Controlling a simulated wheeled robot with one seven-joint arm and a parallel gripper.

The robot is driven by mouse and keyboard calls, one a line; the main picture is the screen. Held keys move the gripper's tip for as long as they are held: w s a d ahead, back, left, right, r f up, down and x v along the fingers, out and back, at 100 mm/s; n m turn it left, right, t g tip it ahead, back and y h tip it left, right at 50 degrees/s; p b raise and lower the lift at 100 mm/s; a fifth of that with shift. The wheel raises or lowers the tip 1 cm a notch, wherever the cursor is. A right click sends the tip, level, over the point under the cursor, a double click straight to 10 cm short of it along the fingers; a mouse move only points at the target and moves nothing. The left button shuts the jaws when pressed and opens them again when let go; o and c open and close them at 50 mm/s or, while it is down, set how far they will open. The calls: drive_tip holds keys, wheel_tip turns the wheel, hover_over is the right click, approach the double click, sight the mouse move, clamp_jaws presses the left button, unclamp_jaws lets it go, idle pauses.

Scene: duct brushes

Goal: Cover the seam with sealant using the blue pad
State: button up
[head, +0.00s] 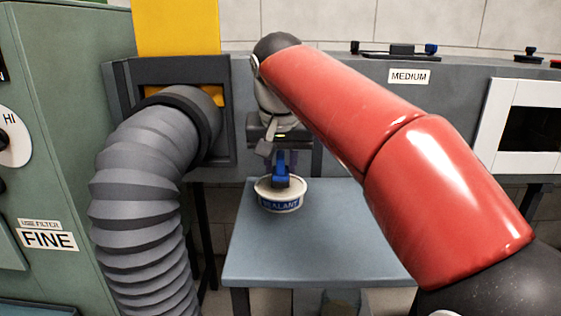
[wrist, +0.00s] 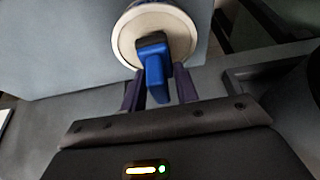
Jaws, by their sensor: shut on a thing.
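My gripper (head: 279,152) points down over the small table and is shut on the blue pad (head: 281,172) by its handle. In the wrist view the blue pad (wrist: 156,76) stands between the two fingers, its dark end over the white tub. The round sealant tub (head: 280,203), labelled SEALANT, sits on the table; its pale rim (wrist: 122,40) shows in the wrist view. The pad's lower end is at or inside the tub's opening; I cannot tell whether it touches the sealant. The grey ribbed hose (head: 140,200) meets the wall duct at a dark collar; the seam is not clearly distinguishable.
The grey-blue table (head: 320,245) is otherwise bare on top. A green cabinet (head: 55,130) with a FINE label stands at left. A yellow panel (head: 177,27) rises above the duct opening. A grey duct with a MEDIUM label (head: 409,77) runs behind.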

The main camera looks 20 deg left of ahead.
sight(280, 152)
drive_tip(key=shift+f, duration=0.6)
idle(1.8)
wheel_tip(280, 152, up, 7)
drive_tip(key=p, duration=0.7)
drive_tip(key=shift+r, duration=0.15)
idle(0.8)
